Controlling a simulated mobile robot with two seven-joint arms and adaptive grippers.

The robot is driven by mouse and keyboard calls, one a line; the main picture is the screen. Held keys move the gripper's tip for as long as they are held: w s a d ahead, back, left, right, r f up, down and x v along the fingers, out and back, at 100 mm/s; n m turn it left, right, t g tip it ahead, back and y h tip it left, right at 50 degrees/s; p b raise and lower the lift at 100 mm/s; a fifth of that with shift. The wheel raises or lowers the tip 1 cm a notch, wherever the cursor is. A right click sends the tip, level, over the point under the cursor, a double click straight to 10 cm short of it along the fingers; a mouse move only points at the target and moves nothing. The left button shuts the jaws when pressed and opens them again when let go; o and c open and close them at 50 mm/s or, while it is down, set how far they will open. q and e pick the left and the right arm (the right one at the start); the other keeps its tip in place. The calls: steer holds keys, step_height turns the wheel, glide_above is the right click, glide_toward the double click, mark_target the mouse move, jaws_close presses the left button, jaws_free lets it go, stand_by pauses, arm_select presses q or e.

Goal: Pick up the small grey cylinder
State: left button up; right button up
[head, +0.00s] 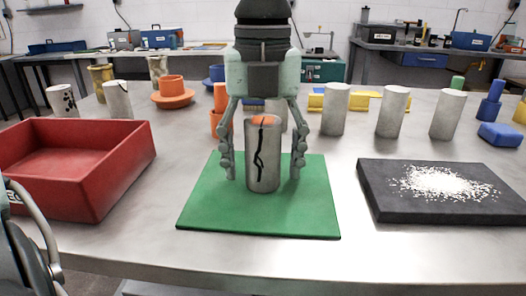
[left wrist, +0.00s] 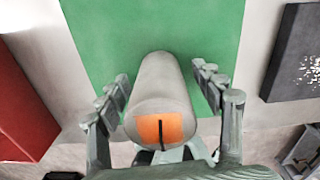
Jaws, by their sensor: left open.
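A small grey cylinder (head: 262,160) stands upright on a green mat (head: 210,215). It has a dark crack-like line down its side and an orange patch on top. In the left wrist view the cylinder (left wrist: 157,85) shows its orange, black-lined top towards me. My left gripper (head: 264,174) is over it, pointing down, with one finger on each side. The fingers are open, with a visible gap on both sides of the cylinder. In the left wrist view the gripper (left wrist: 163,85) also straddles it.
A red tray (head: 115,175) lies left of the mat. A black slab with white grains (head: 380,200) lies right. Behind stand several grey cylinders (head: 390,112), an orange stepped piece (head: 172,98) and blue pieces (head: 500,134). Bare table separates the mat from its neighbours.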

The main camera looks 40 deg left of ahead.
arm_select(q)
jaws_close()
stand_by(0.3)
steer(key=shift+r, duration=0.15)
